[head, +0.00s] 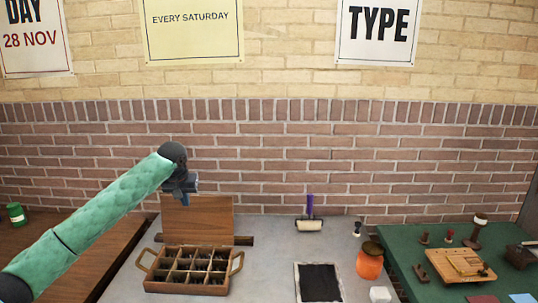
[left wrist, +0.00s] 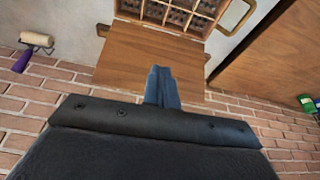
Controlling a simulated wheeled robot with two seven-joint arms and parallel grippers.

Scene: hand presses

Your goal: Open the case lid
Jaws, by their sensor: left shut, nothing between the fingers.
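The wooden case (head: 187,289) stands on the grey table with its divided compartments uncovered; they hold small dark pieces. Its plain brown lid (head: 212,216) is open and stands up at the back of the case. The lid also shows in the left wrist view (left wrist: 135,52), with part of the case (left wrist: 205,22) beyond it. My left gripper (head: 185,201) is at the lid's upper edge, left of its middle. Its fingers (left wrist: 160,72) are shut with nothing between them and overlap the lid in view; I cannot tell whether they touch it. My right gripper is not in view.
A brick wall (head: 300,150) rises behind the table. A purple-handled roller (head: 309,223), a black slab (head: 319,282) and an orange jar (head: 369,262) stand right of the case. A green-topped table (head: 420,290) with stamps is farther right. Grey table space is free beside the case.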

